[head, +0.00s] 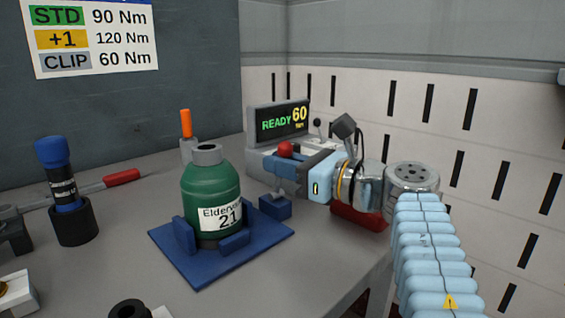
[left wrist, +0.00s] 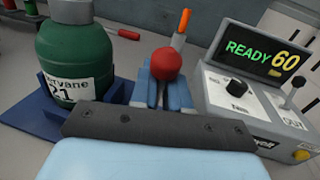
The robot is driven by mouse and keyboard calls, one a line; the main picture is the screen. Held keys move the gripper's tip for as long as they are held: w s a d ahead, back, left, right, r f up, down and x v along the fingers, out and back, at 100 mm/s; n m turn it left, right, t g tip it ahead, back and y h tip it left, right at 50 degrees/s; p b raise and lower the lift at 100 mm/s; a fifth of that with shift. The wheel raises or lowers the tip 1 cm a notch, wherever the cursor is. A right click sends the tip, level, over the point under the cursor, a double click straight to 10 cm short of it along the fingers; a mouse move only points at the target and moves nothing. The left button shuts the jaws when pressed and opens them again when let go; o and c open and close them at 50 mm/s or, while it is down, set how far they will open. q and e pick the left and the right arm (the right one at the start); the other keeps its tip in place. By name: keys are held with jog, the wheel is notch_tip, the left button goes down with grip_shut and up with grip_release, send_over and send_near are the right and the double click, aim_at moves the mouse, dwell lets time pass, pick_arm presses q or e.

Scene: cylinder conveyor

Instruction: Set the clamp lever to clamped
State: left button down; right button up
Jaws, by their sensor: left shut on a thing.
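The clamp lever has a red ball knob (head: 285,148), and a short stem rises from a small blue block (head: 276,208) at the right corner of the blue fixture plate (head: 200,274). The lever looks near upright in the head view. My left gripper (head: 275,168) is shut on the lever just below the knob; the fingers hide most of the stem. In the left wrist view the red knob (left wrist: 166,64) sits above the closed fingers (left wrist: 165,92). A green canister (head: 210,187) labelled 21 stands upright between blue jaws on the plate. My right gripper is not in view.
A grey tester (head: 277,123) reading READY 60 stands behind my gripper. An orange-handled tool (head: 185,123) stands behind the canister. A blue-capped tool (head: 53,152) in a black holder and a red-handled wrench (head: 122,177) are at left.

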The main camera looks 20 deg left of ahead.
pick_arm(q)
jog(key=y+b, duration=0.1)
jog(key=d+y+b, duration=0.1)
jog(key=shift+s+d+f+n+y, duration=0.2)
jog(key=shift+s+d+n+y, duration=0.1)
jog(key=shift+y, duration=0.1)
jog(key=c, duration=1.1)
grip_release()
jog(key=shift+c, duration=0.2)
jog(key=shift+d, duration=0.1)
jog(key=v, duration=1.3)
jog(key=shift+s+d+f, duration=0.2)
jog(key=shift+d, duration=0.1)
